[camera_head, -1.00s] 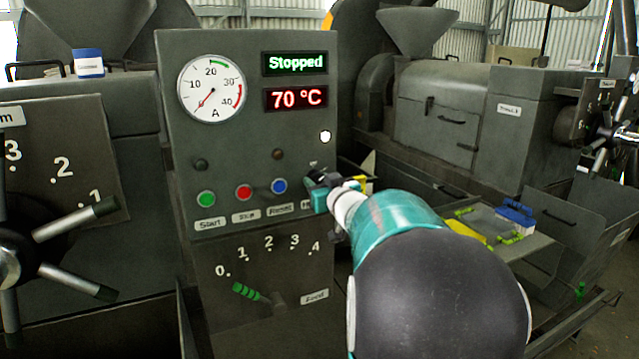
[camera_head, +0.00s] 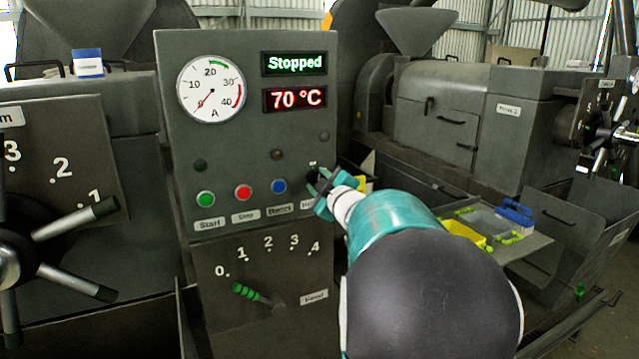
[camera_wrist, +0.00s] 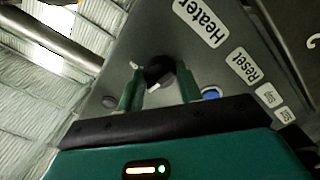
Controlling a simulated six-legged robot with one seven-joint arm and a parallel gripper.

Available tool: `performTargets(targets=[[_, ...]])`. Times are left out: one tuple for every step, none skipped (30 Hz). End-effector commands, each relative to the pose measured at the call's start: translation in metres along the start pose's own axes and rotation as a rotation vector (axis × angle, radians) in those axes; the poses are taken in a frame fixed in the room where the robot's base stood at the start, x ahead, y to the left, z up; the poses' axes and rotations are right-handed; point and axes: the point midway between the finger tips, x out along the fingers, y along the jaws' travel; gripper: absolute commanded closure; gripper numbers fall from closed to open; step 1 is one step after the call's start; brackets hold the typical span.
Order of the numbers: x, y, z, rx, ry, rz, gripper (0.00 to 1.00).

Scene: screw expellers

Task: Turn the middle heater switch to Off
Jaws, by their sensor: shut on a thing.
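The heater switch (camera_head: 312,174) is a small black knob on the right side of the middle grey control panel (camera_head: 180,120), partly hidden by my gripper. In the wrist view, the black knob (camera_wrist: 158,71) with a white pointer mark sits between my two green fingers. The "Heater" label (camera_wrist: 201,20) is beside it. The position marks around the knob are too small to read. My gripper (camera_head: 321,190) is at the panel, shut on the knob. The round lamp (camera_head: 324,136) above the switch is dark.
Start (camera_head: 205,199), red stop (camera_head: 243,192) and blue reset (camera_head: 279,186) buttons sit left of the switch. The displays read "Stopped" (camera_head: 294,63) and "70 °C" (camera_head: 295,98). A green-handled lever (camera_head: 252,293) is below. A tray with yellow and blue bins (camera_head: 515,215) stands right.

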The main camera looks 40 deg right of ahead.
Motion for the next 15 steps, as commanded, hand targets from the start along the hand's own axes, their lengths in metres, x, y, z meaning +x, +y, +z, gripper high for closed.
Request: performTargets(targets=[[-0.0002, -0.0009, 0.0006, -0.030, -0.001, -0.002, 0.88], [-0.0002, -0.0009, 0.0006, -0.048, -0.001, -0.002, 0.88], [-0.0002, -0.0008, 0.0007, -0.070, -0.001, -0.002, 0.88], [-0.0002, -0.0009, 0.0006, -0.084, -0.001, -0.002, 0.88], [-0.0001, -0.0010, 0.0005, -0.099, -0.001, -0.002, 0.88], [-0.0001, -0.0010, 0.0004, -0.115, -0.001, -0.002, 0.88], [-0.0001, -0.0011, 0.0004, -0.127, 0.000, -0.002, 0.88], [-0.0001, -0.0011, 0.0004, -0.136, 0.000, -0.002, 0.88], [-0.0001, -0.0011, 0.0004, -0.147, 0.000, -0.003, 0.88], [-0.0001, -0.0011, 0.0004, -0.155, 0.000, -0.003, 0.88], [-0.0001, -0.0010, 0.0005, -0.162, -0.001, -0.002, 0.88], [-0.0001, -0.0010, 0.0005, -0.168, -0.001, -0.002, 0.88], [-0.0002, -0.0010, 0.0006, -0.172, -0.001, -0.002, 0.88], [-0.0002, -0.0009, 0.0006, -0.175, -0.001, -0.002, 0.88], [-0.0002, -0.0009, 0.0007, -0.179, -0.001, -0.002, 0.87]])
